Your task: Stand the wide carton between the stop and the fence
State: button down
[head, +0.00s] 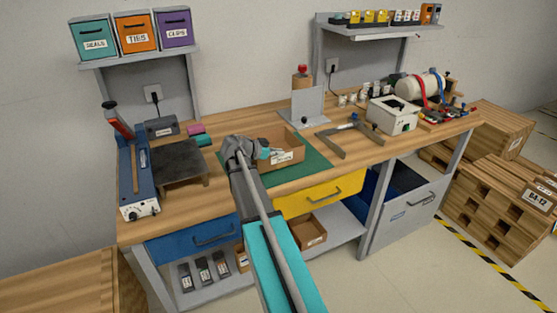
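An open brown carton (292,138) with a white label on its front sits on the green mat (313,167) in the middle of the bench. My gripper (278,154) is at the carton's near left side, partly over it; its fingers are too small and overlapped to tell whether they are open or touching it. A grey upright plate (307,105) on a flat base stands behind the carton. A dark grey angled frame (343,152) lies on the bench to the right. I cannot tell for certain which of these is the stop or the fence.
A blue sealer (139,178) and a dark raised plate (180,163) stand at the left. A white box (392,115), a roll holder (422,85) and small parts crowd the right. Shelves overhang the back.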

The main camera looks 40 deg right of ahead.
jog(key=shift+f+b, duration=0.3)
jog(key=shift+f, duration=0.3)
jog(key=shift+f, duration=0.15)
jog(key=c, duration=0.8)
grip_release()
jog(key=shift+r, duration=0.2)
jog(key=shift+w+a+r+p, duration=0.1)
jog(key=shift+a+r+p, duration=0.2)
jog(key=shift+a+p, duration=0.15)
jog(key=p+v, duration=0.3)
jog(key=v, duration=0.8)
jog(key=shift+p, duration=0.4)
